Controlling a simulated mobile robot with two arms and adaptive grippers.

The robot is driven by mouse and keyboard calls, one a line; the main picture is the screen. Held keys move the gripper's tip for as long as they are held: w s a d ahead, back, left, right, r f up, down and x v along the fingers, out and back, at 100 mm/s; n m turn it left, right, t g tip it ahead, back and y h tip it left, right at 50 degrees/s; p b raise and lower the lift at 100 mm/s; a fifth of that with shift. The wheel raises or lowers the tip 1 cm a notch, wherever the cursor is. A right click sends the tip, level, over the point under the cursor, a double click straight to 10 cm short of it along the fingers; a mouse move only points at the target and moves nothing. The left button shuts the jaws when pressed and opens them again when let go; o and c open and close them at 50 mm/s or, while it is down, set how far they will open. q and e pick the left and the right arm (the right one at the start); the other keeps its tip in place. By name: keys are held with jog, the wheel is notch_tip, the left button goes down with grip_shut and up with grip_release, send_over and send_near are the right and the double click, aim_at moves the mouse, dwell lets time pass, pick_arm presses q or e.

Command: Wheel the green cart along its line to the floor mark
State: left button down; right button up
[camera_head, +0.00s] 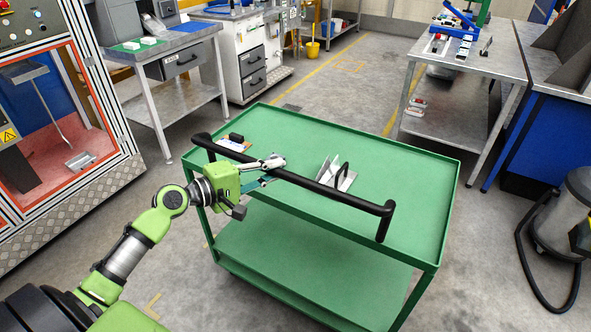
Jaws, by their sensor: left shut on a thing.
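The green cart (300,139) stands in the middle, with an upper tray and a lower shelf (311,260). A black push bar (334,194) runs along its near side. My left gripper (268,171) is shut on the push bar, left of its middle. On the upper tray lie a grey metal bracket-like part (335,175) and a small white and orange item with a black block (234,143). My right gripper is not in view.
Grey workbenches stand at the left (185,43) and right (486,58) of the aisle. A vacuum cleaner (566,215) with a black hose stands at the right. The aisle floor behind the cart is clear.

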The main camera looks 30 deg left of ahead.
pick_arm(q)
jog(key=a+f+v, duration=0.1)
jog(key=f+v, duration=0.1)
jog(key=v, duration=1.4)
jog(key=a+f+p+v, duration=0.1)
jog(key=a+f+v, duration=0.1)
jog(key=v, duration=1.5)
jog(key=shift+a+f, duration=0.35)
jog(key=shift+f, duration=0.4)
jog(key=c, duration=1.9)
grip_release()
jog(key=shift+w, duration=0.1)
jog(key=v, duration=1.2)
